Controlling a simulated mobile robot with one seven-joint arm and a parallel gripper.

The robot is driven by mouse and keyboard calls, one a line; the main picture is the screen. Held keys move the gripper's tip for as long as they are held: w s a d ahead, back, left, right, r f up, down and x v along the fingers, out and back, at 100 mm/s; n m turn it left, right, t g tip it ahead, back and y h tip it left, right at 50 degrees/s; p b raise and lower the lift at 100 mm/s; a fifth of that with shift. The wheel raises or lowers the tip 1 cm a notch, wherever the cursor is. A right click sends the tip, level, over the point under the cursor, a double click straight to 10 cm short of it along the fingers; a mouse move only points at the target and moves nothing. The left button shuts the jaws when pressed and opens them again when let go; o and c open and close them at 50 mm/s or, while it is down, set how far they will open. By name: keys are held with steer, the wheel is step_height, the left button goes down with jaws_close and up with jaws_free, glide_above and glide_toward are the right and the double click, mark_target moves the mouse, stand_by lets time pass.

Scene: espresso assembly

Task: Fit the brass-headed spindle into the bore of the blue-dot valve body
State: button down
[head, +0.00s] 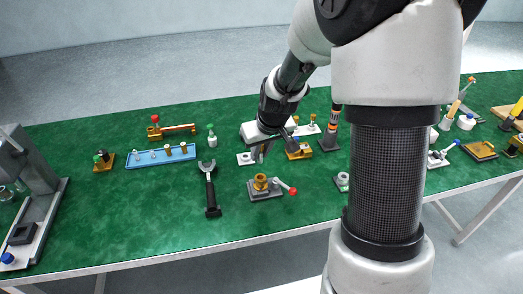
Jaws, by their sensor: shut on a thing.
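My gripper (260,154) points down right of the table's middle. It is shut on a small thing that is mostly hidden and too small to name. Beneath it is a small pale block (244,159), partly covered by the fingers. Just to the right stands a brass-coloured block with a blue spot on top (298,154), perhaps the blue-dot valve body; its bore cannot be made out. A blue rack (140,163) at left holds several small upright pins, some with brass-coloured heads. I cannot tell whether the task's spindle is among them.
A grey block with a brass ring and red-knobbed lever (265,194) stands in front of my gripper. A dark tamper-like piece (329,139) stands to the right.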

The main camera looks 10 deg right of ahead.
mark_target(262, 161)
steer(key=shift+f+b, duration=1.7)
steer(key=shift+f, duration=1)
steer(key=c, duration=2.5)
jaws_free()
steer(key=shift+r, duration=0.15)
jaws_close()
steer(key=shift+f+b, duration=1.05)
steer(key=shift+b, duration=0.05)
steer(key=shift+r, duration=0.2)
steer(key=shift+r+p, duration=0.45)
steer(key=shift+r, duration=0.1)
steer(key=shift+f+b, duration=0.75)
steer(key=shift+b, duration=0.1)
steer(key=shift+r, duration=0.2)
